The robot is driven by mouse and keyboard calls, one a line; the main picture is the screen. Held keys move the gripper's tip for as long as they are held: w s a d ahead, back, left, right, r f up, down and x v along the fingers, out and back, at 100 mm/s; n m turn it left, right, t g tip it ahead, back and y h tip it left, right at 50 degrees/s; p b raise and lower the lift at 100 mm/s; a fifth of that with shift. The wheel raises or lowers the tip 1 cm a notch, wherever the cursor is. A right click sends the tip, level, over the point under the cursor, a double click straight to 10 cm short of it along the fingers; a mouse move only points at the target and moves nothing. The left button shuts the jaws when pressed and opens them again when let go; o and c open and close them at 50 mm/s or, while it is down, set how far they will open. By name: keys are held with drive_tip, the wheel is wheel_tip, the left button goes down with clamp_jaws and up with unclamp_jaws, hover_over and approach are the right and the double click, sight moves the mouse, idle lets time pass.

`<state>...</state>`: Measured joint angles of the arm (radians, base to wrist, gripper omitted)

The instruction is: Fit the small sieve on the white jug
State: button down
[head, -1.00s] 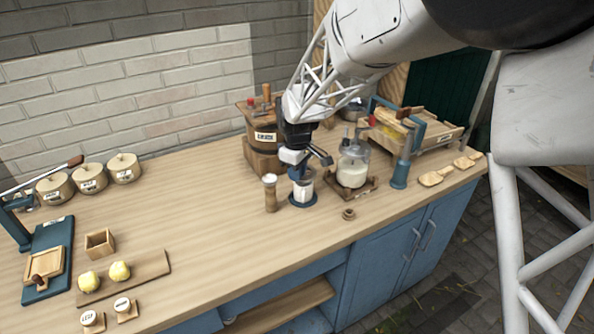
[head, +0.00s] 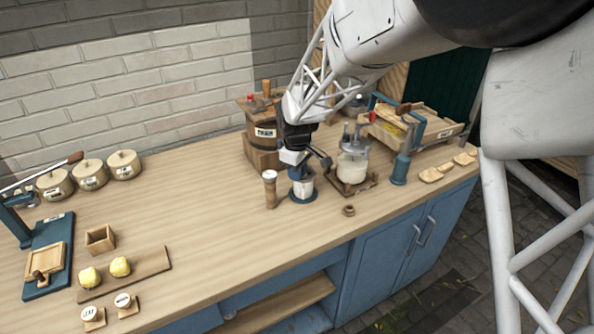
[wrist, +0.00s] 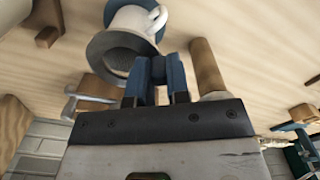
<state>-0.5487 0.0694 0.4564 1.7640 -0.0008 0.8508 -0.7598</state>
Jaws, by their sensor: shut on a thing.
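The white jug (head: 303,188) stands upright on a round blue base on the counter. In the wrist view the jug (wrist: 133,20) is at the top, its handle to the right. The small sieve (wrist: 98,52), a dark grey ring with mesh inside, overlaps the jug's mouth side in that view. My gripper (wrist: 160,80) is shut, its blue fingers at the sieve's edge. In the head view my gripper (head: 298,172) is right above the jug and hides the sieve. I cannot tell whether the sieve touches the jug's rim.
A wooden cylinder (head: 270,190) stands close left of the jug. A glass jar (head: 352,166) on a wooden stand is close right, a small wooden ring (head: 348,210) in front. The counter's middle left is clear.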

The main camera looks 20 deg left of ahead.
drive_tip(key=shift+f, duration=0.65)
drive_tip(key=shift+r, duration=0.1)
idle(0.7)
drive_tip(key=c, duration=1)
unclamp_jaws()
drive_tip(key=shift+c, duration=0.5)
drive_tip(key=c, duration=0.3)
drive_tip(key=shift+r, duration=0.1)
drive_tip(key=shift+r, duration=3.9)
drive_tip(key=shift+d, duration=0.15)
